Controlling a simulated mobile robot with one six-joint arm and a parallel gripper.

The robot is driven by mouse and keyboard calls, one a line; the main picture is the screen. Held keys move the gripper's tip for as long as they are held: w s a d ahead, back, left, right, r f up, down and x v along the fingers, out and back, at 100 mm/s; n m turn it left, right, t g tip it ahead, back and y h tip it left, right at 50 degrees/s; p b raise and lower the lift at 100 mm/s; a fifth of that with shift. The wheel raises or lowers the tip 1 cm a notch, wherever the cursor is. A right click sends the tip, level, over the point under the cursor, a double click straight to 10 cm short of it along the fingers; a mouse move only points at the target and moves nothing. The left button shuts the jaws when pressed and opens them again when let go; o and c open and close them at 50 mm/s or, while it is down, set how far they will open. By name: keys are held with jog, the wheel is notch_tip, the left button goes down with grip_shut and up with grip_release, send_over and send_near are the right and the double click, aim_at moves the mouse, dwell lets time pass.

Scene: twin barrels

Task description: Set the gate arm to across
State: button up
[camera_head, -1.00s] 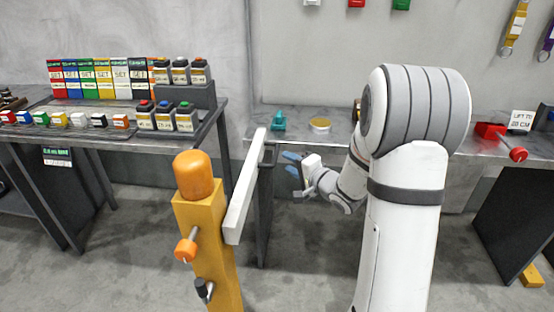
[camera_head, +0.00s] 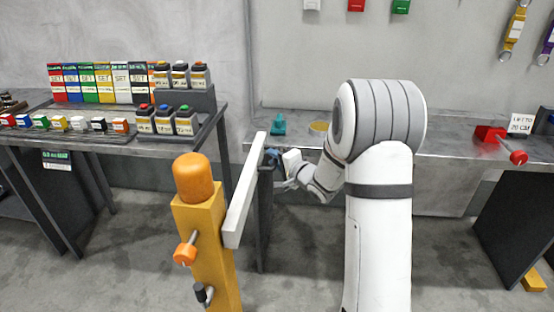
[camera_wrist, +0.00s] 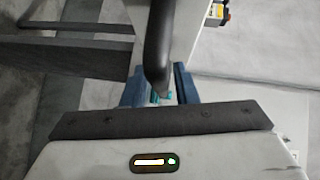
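The gate is a yellow post (camera_head: 208,240) with an orange cap. Its white gate arm (camera_head: 243,190) is joined at the post and points away toward the back tables. A black handle bar (camera_wrist: 157,40) shows in the wrist view, reaching down to the space between the blue fingers. My gripper (camera_head: 272,157) is at the far end of the gate arm, on its right side. In the wrist view my gripper (camera_wrist: 160,88) has its fingers apart with the handle in front of or between them. I cannot tell whether either finger touches it.
An orange knob (camera_head: 185,252) and a dark knob (camera_head: 203,293) stick out of the post. The left table (camera_head: 215,118) holds button boxes and small coloured blocks. The back table (camera_head: 455,143) carries a teal item (camera_head: 278,124) and a red block (camera_head: 490,134).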

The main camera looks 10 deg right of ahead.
grip_shut()
